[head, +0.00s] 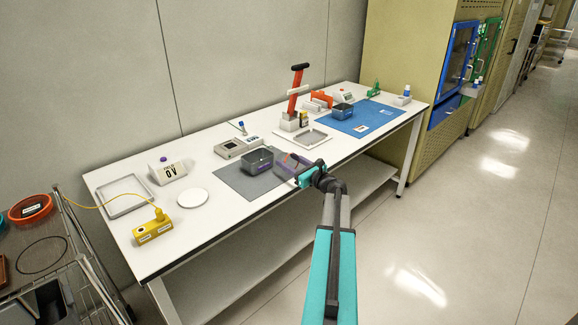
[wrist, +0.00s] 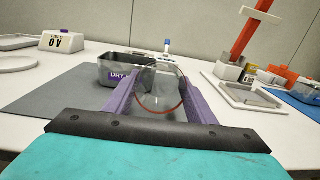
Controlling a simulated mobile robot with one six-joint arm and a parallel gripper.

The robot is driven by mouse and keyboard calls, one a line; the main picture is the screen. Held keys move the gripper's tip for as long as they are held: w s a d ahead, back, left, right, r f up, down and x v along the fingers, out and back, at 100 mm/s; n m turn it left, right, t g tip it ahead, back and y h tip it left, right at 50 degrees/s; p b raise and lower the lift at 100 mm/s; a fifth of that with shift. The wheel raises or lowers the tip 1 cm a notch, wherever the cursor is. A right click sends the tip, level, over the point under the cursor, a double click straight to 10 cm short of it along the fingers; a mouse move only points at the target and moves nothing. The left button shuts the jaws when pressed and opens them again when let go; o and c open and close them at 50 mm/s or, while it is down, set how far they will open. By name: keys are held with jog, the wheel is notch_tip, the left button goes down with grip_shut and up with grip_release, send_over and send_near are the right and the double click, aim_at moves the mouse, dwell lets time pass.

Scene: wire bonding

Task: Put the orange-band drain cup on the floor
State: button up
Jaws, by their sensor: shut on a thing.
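My gripper (head: 290,166), with purple fingers, is above the front edge of the workbench. In the wrist view the fingers (wrist: 158,90) are shut on a clear, see-through cup with a thin orange-red band (wrist: 160,111), the orange-band drain cup (wrist: 158,100). Its clear walls make its outline hard to see, and I cannot tell whether its base touches the bench. The floor (head: 440,240) is open to the right of the bench.
A dark bin labelled DRY (wrist: 122,73) stands on the grey mat (head: 232,180) just beyond my gripper. The white workbench (head: 225,215) also bears a yellow box (head: 152,229), a blue mat (head: 372,117) and a grey tray (head: 308,138). A wire cart (head: 85,270) stands left.

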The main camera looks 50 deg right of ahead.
jog(key=shift+f, duration=0.85)
jog(key=shift+f, duration=0.2)
jog(key=o, duration=1.1)
jog(key=shift+r, duration=0.25)
jog(key=s, duration=0.4)
jog(key=s+a+b, duration=0.1)
jog(key=s, duration=0.7)
jog(key=shift+a, duration=0.2)
jog(key=shift+c, duration=0.3)
